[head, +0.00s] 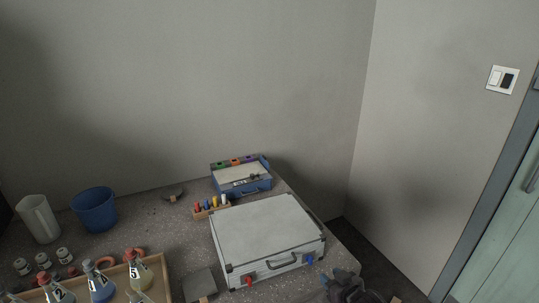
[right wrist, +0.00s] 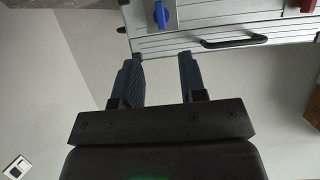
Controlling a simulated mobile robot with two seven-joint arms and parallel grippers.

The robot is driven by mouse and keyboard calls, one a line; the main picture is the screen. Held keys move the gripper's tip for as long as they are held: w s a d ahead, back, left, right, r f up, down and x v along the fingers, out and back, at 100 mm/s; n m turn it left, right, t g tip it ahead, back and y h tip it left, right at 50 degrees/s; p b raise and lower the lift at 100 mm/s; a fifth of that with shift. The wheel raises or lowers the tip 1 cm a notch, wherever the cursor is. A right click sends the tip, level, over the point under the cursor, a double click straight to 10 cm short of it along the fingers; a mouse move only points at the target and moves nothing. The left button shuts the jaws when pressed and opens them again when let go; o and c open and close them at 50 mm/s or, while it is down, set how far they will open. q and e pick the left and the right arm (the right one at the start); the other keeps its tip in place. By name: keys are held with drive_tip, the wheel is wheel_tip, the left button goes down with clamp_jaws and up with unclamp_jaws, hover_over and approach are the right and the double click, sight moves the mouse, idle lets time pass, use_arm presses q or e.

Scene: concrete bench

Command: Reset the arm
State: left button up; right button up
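My right gripper (head: 344,280) shows at the bottom edge of the head view, near the right front corner of the silver case (head: 265,232). In the right wrist view the two fingers of this gripper (right wrist: 159,62) stand apart with nothing between them. The case is closed, with a red latch (head: 249,282), a blue latch (head: 310,260) and a dark handle (head: 282,262) on its front. The handle (right wrist: 235,41) and blue latch (right wrist: 160,15) also show beyond the fingertips in the right wrist view. My left gripper is not in view.
A blue toolbox (head: 240,183) and a rack of coloured pegs (head: 210,207) stand behind the case. A blue bucket (head: 94,212), a grey cup (head: 39,222) and a wooden tray (head: 160,268) with flasks are at left. The bench's right edge is close to the case.

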drive_tip(key=s+a+r+n+t, duration=0.1)
drive_tip(key=s+a+r, duration=0.2)
drive_tip(key=s+r, duration=0.35)
drive_tip(key=s+d+f+m+g+h, duration=0.1)
drive_tip(key=s+d+f+h, duration=0.1)
drive_tip(key=s, duration=0.8)
drive_tip(key=s+d+f+m+g+h, duration=0.1)
drive_tip(key=s+d, duration=0.3)
drive_tip(key=s, duration=0.7)
drive_tip(key=shift+s+d+f+m+h, duration=0.25)
drive_tip(key=shift+d+f+m+h, duration=0.15)
drive_tip(key=shift+f+m+h, duration=0.3)
drive_tip(key=shift+r, duration=0.15)
